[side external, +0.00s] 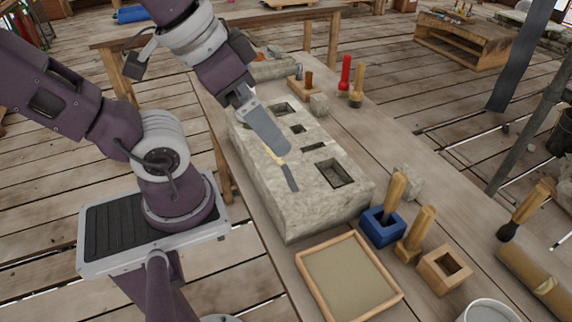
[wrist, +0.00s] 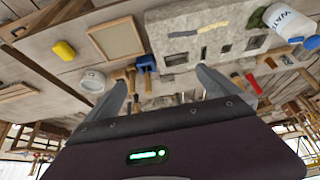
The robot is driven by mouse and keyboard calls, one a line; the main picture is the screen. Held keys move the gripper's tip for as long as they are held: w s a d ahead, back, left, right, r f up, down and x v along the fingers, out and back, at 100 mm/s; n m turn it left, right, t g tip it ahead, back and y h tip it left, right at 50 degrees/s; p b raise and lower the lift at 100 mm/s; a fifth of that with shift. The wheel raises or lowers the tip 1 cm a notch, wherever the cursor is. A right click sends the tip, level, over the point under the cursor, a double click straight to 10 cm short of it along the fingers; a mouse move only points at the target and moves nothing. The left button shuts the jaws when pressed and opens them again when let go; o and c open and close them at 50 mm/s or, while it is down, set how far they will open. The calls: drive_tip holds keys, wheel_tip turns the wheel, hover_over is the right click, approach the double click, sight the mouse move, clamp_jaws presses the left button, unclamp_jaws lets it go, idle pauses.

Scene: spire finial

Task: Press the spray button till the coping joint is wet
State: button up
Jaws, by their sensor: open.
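A pale stone block (side external: 300,213) with several rectangular sockets lies on the bench; it also shows in the wrist view (wrist: 175,58). A thin tool with a yellow and grey part (side external: 290,178) lies on its top. A white bottle (wrist: 284,20) with blue lettering that seems to read "WATER" and a blue top (wrist: 312,42) shows at the upper right of the wrist view. I cannot make out its spray button. I cannot see the bottle in the side view. My gripper (wrist: 160,77) is open and empty; in the side view it (side external: 265,130) is above the block. I cannot tell whether any joint is wet.
A wooden-framed tray (side external: 350,280), a blue holder (side external: 383,226) and a wooden socket block (side external: 444,268) stand near the block's front end. A red-handled tool (side external: 345,74) stands behind. A yellow item (wrist: 64,50) and a white tub (wrist: 92,80) show in the wrist view.

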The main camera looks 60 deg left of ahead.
drive_tip(key=shift+a+r, duration=0.1)
drive_tip(key=c, duration=0.9)
drive_tip(key=w+a+r+n, duration=0.1)
drive_tip(key=w, duration=0.1)
drive_tip(key=w+a+r+n, duration=0.1)
drive_tip(key=r, duration=0.1)
drive_tip(key=shift+w+a+r+n+g, duration=0.15)
drive_tip(key=shift+w+a+n+g, duration=0.2)
drive_tip(key=shift+a+n+g, duration=0.05)
drive_tip(key=c, duration=0.7)
drive_tip(key=w+a+r+n, duration=0.1)
drive_tip(key=w+a+n, duration=0.1)
drive_tip(key=a, duration=0.1)
drive_tip(key=w+a+r+n+g, duration=0.1)
drive_tip(key=w+a+r+n, duration=0.1)
drive_tip(key=a, duration=0.1)
drive_tip(key=w+a+r+n, duration=0.1)
drive_tip(key=a, duration=0.3)
drive_tip(key=shift+w+r+n+g+y, duration=0.3)
drive_tip(key=shift+w+r+n+g, duration=0.1)
clamp_jaws()
drive_tip(key=s+a+n+g, duration=0.1)
drive_tip(key=a+n+g, duration=0.2)
drive_tip(key=a+n, duration=0.6)
drive_tip(key=a+r, duration=0.1)
drive_tip(key=a, duration=1.2)
drive_tip(key=shift+s, duration=0.3)
